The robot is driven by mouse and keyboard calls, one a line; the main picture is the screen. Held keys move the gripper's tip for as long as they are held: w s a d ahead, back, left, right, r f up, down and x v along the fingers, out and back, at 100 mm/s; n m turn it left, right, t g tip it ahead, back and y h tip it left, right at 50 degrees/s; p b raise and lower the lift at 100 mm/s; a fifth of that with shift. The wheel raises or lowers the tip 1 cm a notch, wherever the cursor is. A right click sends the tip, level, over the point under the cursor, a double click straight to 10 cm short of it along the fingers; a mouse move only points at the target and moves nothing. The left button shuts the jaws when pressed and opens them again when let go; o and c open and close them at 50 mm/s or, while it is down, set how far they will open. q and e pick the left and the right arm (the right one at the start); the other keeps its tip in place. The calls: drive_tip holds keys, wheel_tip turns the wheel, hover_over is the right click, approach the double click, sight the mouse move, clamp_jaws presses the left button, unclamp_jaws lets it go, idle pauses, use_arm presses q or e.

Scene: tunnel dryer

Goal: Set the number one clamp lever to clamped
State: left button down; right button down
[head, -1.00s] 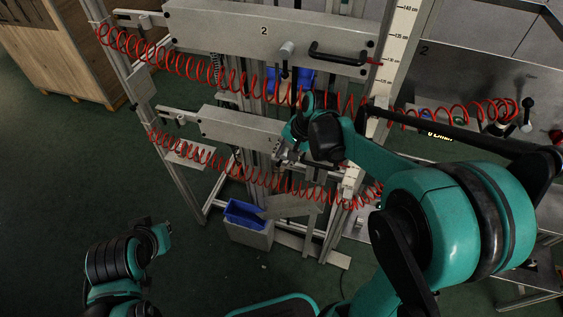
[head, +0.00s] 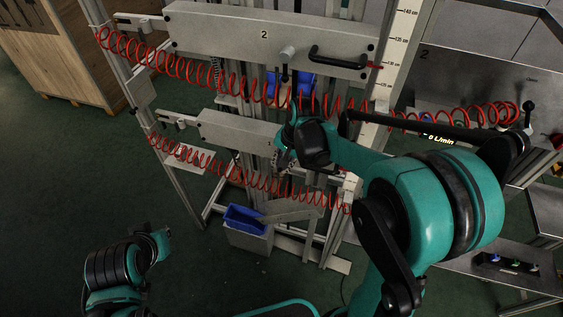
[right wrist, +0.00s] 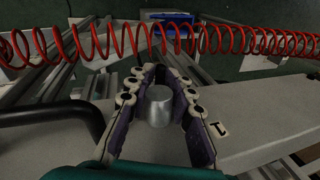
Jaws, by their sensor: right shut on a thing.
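The number one carriage beam (head: 235,130) is the lower grey beam in the head view; its "1" label (right wrist: 218,129) shows in the right wrist view. The silver hub of the number one clamp lever (right wrist: 160,106) stands out from this beam. My right gripper (head: 284,163) is at the beam's right part, mostly hidden by its own arm. In the right wrist view its two padded fingers (right wrist: 158,78) lie on both sides of the hub, shut on the lever. The lever's handle is hard to make out.
Above is the number two beam (head: 215,40), with its own silver-hubbed lever (head: 287,52) and a black handle (head: 340,57). A red coiled hose (right wrist: 190,38) runs close past my right gripper. A blue bin (head: 244,218) stands below. A side bench is at right.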

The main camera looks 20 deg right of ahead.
drive_tip(key=shift+g+h+p, duration=0.3)
drive_tip(key=shift+g+h, duration=0.3)
drive_tip(key=shift+h, duration=0.3)
drive_tip(key=shift+s+d+h, duration=0.15)
drive_tip(key=shift+d+h, duration=0.1)
drive_tip(key=shift+h, duration=0.15)
drive_tip(key=c, duration=1.6)
unclamp_jaws()
drive_tip(key=shift+o, duration=0.2)
